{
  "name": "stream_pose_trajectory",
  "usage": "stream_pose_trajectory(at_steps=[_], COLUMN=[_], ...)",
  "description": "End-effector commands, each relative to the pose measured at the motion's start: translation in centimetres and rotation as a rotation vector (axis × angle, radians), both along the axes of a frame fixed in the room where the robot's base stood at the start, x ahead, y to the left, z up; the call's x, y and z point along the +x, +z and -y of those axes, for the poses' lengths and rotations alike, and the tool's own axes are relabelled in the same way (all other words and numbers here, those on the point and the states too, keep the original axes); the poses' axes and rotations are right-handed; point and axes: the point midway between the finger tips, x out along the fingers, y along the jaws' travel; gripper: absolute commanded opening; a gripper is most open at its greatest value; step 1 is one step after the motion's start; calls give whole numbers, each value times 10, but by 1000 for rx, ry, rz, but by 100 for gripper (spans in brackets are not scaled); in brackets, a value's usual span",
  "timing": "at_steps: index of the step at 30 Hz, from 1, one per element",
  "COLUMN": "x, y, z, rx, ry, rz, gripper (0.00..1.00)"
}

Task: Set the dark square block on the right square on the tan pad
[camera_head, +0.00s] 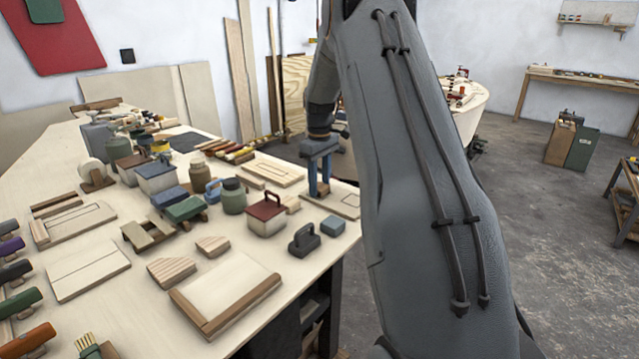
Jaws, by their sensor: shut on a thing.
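My gripper (319,190) points down over the far right part of the workbench, with blue fingers. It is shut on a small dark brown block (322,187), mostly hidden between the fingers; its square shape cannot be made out. A tan pad (340,208) lies flat at the bench's right edge, just below and right of the fingers. An outlined square (351,200) shows on its right part. The pad's left part is partly hidden by the gripper. I cannot tell whether the block touches the pad.
A blue-grey block (333,225) and a dark-handled tool (304,240) stand nearer on the bench. A red-lidded box (267,216) is left of the gripper. Another tan board (273,172) lies behind. My arm covers the right of the bench.

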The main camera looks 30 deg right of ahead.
Motion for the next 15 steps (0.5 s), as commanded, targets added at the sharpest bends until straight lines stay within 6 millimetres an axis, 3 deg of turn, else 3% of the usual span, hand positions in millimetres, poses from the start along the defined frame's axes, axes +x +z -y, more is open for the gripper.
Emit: stream_pose_trajectory(at_steps=[7,8,9,11,15], x=[0,0,0,0,0], y=[0,0,0,0,0], z=[0,0,0,0,0], rx=[0,0,0,0,0], ry=[0,0,0,0,0], rz=[0,0,0,0,0], gripper=[17,42,48,58,60])
